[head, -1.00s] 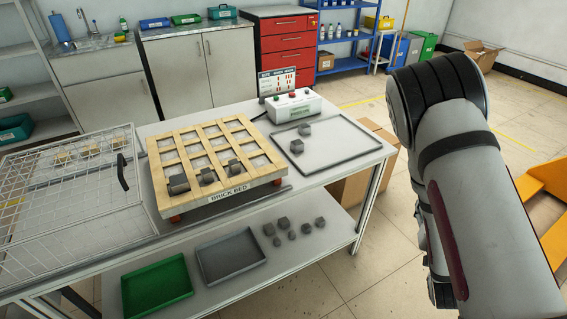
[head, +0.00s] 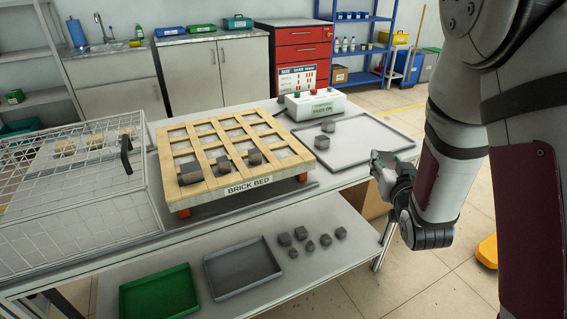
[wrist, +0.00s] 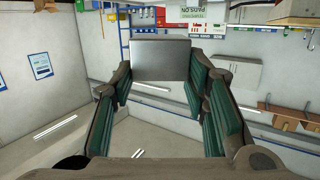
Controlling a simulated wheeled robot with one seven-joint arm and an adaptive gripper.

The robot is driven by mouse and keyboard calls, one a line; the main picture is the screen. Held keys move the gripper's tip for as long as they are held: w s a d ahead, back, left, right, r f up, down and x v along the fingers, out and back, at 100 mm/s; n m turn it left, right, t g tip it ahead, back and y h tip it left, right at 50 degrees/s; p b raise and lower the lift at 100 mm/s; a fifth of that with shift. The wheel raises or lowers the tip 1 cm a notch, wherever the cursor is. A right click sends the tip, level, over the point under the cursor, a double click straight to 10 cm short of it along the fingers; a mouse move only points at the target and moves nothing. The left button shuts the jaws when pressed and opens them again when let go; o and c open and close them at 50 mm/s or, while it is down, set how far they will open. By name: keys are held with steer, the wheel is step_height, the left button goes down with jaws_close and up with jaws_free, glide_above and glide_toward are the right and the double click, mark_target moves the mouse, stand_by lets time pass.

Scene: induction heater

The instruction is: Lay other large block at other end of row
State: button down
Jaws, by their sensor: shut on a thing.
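My gripper (head: 380,168) is beside the table's right end, over the right edge of the grey tray. In the wrist view my gripper (wrist: 160,85) is shut on a grey block (wrist: 162,58), with green finger pads on both sides of it. In the head view I cannot make out the held block clearly. The wooden lattice brick bed (head: 237,120) has a row of grey blocks along its front: a large block (head: 190,172) at the left end, then a smaller block (head: 224,164) and another (head: 254,157) to the right.
Two grey blocks (head: 328,125) sit in the grey tray (head: 385,150). A control box (head: 315,103) stands behind it. A wire cage (head: 70,200) with a black handle is left of the bed. Several blocks and two trays are on the lower shelf (head: 325,275).

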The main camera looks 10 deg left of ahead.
steer(key=w+a+r+n+g+y+b, duration=0.1)
steer(key=w+a+r+n+y, duration=0.15)
steer(key=a, duration=0.55)
steer(key=w+a+r+n+g+y, duration=0.1)
steer(key=w+a+r+n+y, duration=0.15)
steer(key=a, duration=0.65)
steer(key=w+a+r+n+g+y+b, duration=0.1)
steer(key=w+a+r+n+y, duration=0.15)
steer(key=a, duration=0.55)
steer(key=s+d+f+b, duration=0.2)
steer(key=s+b, duration=0.1)
steer(key=s, duration=0.5)
steer(key=s+d+f+b, duration=0.2)
steer(key=s+b, duration=0.2)
steer(key=s, duration=0.3)
glide_above(289, 159)
steer(key=w, duration=0.1)
steer(key=shift+a+f+m+y, duration=0.15)
steer(key=shift+f+m+y, duration=0.3)
steer(key=shift+f, duration=0.5)
steer(key=shift+f+b, duration=0.65)
steer(key=shift+f, duration=1.05)
steer(key=shift+f, duration=0.15)
steer(key=c, duration=0.9)
jaws_free()
steer(key=shift+f, duration=0.1)
steer(key=shift+c, duration=0.2)
